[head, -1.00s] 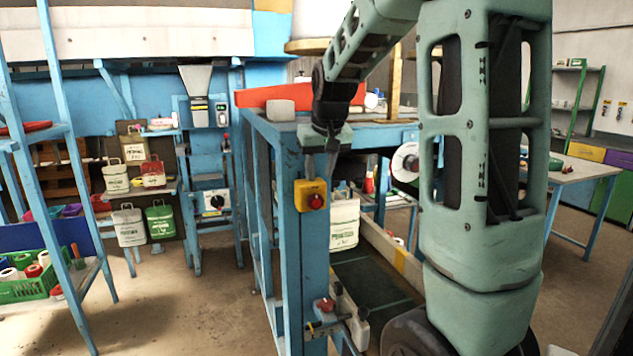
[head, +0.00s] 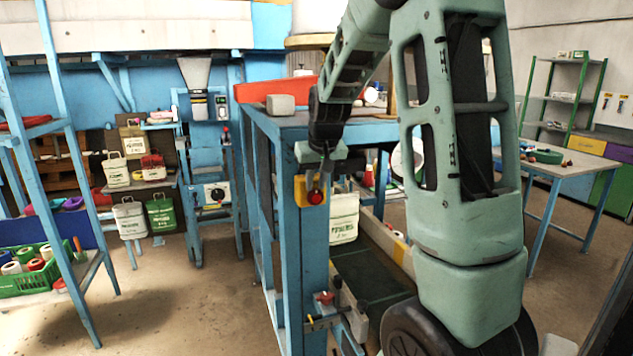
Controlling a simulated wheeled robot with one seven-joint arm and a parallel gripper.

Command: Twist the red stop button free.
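The red stop button (head: 315,198) sits on a yellow box (head: 299,190) fixed to the front blue post of the workbench. My gripper (head: 317,183) points down from the end of the green arm, its fingers just above the button and partly covering the yellow box. The fingertips look at or very near the top of the button. Contact cannot be made out. The fingers are small and dark here, so their gap does not show clearly.
The blue bench (head: 265,124) carries a grey block (head: 280,104) and a red chute (head: 262,90). A white sack (head: 344,218) hangs right of the post, above a dark conveyor (head: 366,275). A clamp-like fitting with a red knob (head: 325,298) juts out lower down.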

